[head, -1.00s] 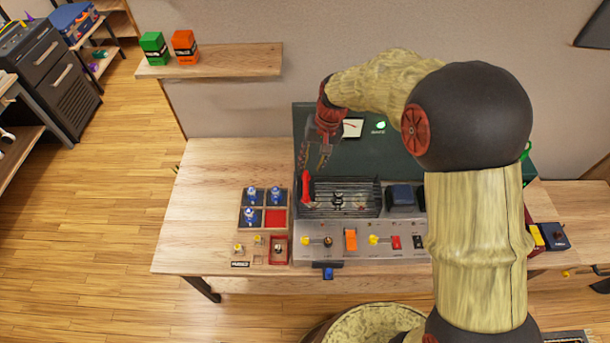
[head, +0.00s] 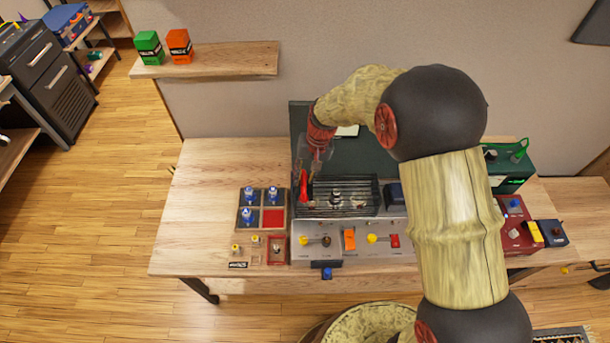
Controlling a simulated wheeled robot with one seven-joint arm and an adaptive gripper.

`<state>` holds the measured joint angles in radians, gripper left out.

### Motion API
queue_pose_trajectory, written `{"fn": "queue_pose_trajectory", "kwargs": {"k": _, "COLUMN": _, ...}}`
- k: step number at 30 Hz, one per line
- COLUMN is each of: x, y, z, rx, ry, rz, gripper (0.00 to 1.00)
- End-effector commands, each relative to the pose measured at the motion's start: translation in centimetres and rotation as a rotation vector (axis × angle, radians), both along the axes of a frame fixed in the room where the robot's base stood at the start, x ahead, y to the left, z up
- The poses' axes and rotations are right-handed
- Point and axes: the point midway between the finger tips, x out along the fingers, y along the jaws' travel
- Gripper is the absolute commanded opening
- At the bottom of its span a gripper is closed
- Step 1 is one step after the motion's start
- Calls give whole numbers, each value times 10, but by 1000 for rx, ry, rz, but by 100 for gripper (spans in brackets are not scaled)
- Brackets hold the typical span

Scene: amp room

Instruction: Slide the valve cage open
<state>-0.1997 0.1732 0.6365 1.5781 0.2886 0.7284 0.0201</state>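The valve cage (head: 361,193) is a dark wire cage on the grey amplifier, with a valve (head: 336,195) visible behind its bars. A red upright handle (head: 304,188) stands at the cage's left end. My gripper (head: 312,174) points down at this handle, its fingers at or just above the handle's top. I cannot tell whether they touch it or how far apart they are. My arm covers the right part of the amplifier.
A tray (head: 238,208) left of the amplifier holds several blue-topped valves; its front-right red compartment is empty. The amplifier's front (head: 318,255) has yellow, orange and red controls. A dark panel (head: 299,125) stands behind. The table's left side (head: 200,190) is clear.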

Motion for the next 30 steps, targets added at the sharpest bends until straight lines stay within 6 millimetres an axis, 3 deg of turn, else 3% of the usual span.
{"fn": "queue_pose_trajectory", "kwargs": {"k": 12, "x": 0, "y": 0, "z": 0, "rx": 0, "ry": 0, "rz": 0, "gripper": 0}}
{"fn": "queue_pose_trajectory", "kwargs": {"k": 30, "x": 0, "y": 0, "z": 0, "rx": 0, "ry": 0, "rz": 0, "gripper": 0}}
